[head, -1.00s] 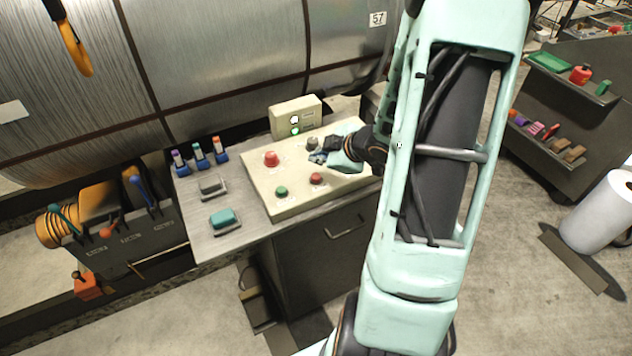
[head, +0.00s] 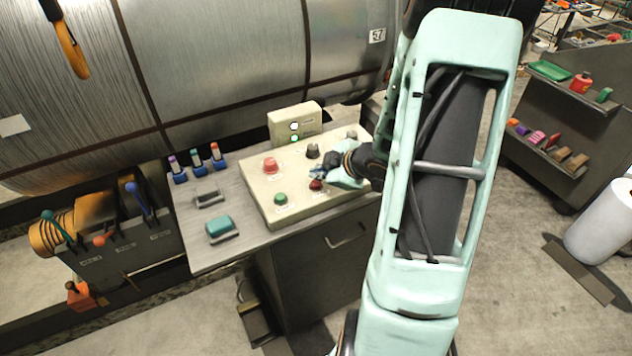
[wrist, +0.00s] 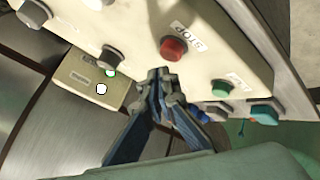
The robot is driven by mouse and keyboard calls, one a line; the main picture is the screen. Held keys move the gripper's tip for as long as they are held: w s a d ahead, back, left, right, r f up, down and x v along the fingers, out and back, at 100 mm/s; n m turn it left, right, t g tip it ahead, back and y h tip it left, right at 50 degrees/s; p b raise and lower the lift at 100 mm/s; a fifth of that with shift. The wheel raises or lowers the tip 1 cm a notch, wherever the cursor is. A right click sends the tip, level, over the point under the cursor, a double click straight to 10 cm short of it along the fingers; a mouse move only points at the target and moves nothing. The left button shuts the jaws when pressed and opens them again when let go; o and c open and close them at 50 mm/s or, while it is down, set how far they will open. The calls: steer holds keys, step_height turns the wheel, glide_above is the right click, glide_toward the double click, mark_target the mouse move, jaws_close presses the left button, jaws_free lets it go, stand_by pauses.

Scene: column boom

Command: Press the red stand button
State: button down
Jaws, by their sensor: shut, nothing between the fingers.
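A sloped cream panel (head: 296,203) on the stand carries two red buttons. The smaller red button (head: 317,185) is at the front edge, right of a green button (head: 281,199). In the wrist view this red button (wrist: 173,48) has a label beside it that seems to read STOP. A larger red button (head: 270,165) is at the panel's left. My gripper (head: 318,172) is shut and empty, its fingertips close to the smaller red button. In the wrist view the fingertips (wrist: 164,76) appear just below it; contact cannot be told.
A dark knob (head: 312,150) and another knob (head: 351,134) stand on the panel. An indicator box (head: 295,122) rises behind it. A teal block (head: 219,224) and several coloured-tipped holders (head: 198,160) are on the left tabletop. A large metal roll (head: 220,60) lies behind.

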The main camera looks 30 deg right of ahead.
mark_target(317, 184)
stand_by(0.8)
steer(key=shift+f+b, duration=0.35)
steer(key=shift+f, duration=0.1)
steer(key=shift+f+b, duration=0.45)
steer(key=shift+f, duration=0.05)
stand_by(0.5)
stand_by(0.3)
steer(key=shift+r+p, duration=0.95)
steer(key=shift+p, duration=0.05)
steer(key=shift+r, duration=0.1)
step_height(317, 184, up, 5)
steer(key=p, duration=0.5)
